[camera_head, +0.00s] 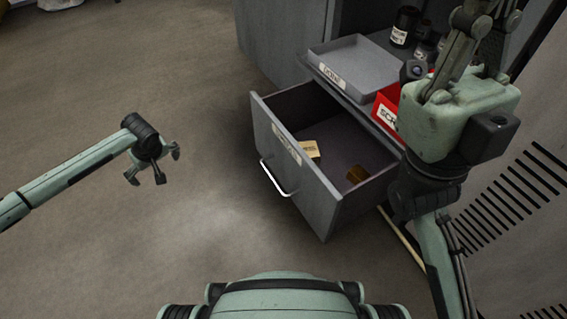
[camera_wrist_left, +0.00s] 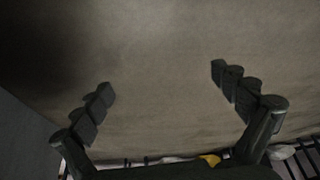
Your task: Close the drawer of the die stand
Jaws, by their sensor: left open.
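The grey drawer (camera_head: 318,190) of the die stand (camera_head: 285,40) is pulled well out, its labelled front facing the lower left. A silver bar handle (camera_head: 272,179) is on that front. Inside lie a small tan box (camera_head: 310,149) and a brown object (camera_head: 357,174). My left gripper (camera_head: 157,170) is open and empty, over the floor to the left of the drawer front and apart from it. Its spread fingers (camera_wrist_left: 162,82) show only floor between them in the left wrist view. My right gripper (camera_head: 487,22) is above the stand's right side; its finger opening is unclear.
A grey labelled tray (camera_head: 357,66) and a red bin (camera_head: 386,110) are on the stand's top, with dark canisters (camera_head: 404,27) behind. A slotted grey panel (camera_head: 520,190) is at the right. The floor (camera_head: 150,80) left of the drawer is clear.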

